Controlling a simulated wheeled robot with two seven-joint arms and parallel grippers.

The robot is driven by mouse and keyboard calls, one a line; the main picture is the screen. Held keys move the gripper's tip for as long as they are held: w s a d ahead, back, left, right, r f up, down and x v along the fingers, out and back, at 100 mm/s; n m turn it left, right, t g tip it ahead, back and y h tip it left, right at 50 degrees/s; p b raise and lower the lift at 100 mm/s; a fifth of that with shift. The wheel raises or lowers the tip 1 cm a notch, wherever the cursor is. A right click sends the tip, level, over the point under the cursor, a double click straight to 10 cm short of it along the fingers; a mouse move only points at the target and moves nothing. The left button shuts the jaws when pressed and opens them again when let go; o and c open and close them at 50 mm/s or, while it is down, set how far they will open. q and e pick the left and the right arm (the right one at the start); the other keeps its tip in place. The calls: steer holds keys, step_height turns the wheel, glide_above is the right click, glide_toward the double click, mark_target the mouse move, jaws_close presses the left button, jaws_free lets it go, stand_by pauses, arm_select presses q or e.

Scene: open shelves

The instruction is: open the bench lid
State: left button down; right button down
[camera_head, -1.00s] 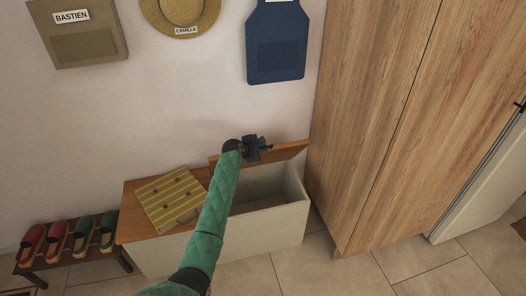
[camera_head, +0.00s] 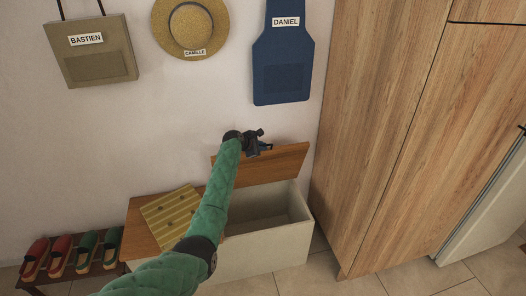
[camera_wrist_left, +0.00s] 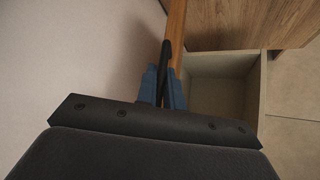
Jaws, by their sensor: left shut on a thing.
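The bench lid (camera_head: 278,163) is a wooden panel on the right part of the bench, tilted up steeply towards the wall. The bench (camera_head: 262,262) is pale, and its right compartment stands open and looks empty inside. My left gripper (camera_head: 262,146) is at the lid's upper edge. In the left wrist view its blue fingers (camera_wrist_left: 163,88) are shut on a dark thing beside the lid's edge (camera_wrist_left: 177,30), likely its handle. The fingertips are partly hidden in the head view. My right gripper is not in view.
A rack with red and green shoes (camera_head: 72,256) stands at the left. A tall wooden wardrobe (camera_head: 385,120) stands close on the right. A bag, hat and blue apron (camera_head: 283,60) hang above.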

arm_select(q)
steer(key=shift+w+a, duration=0.1)
steer(key=shift+w, duration=0.05)
steer(key=c, duration=1.5)
jaws_free()
steer(key=shift+a+r, duration=0.1)
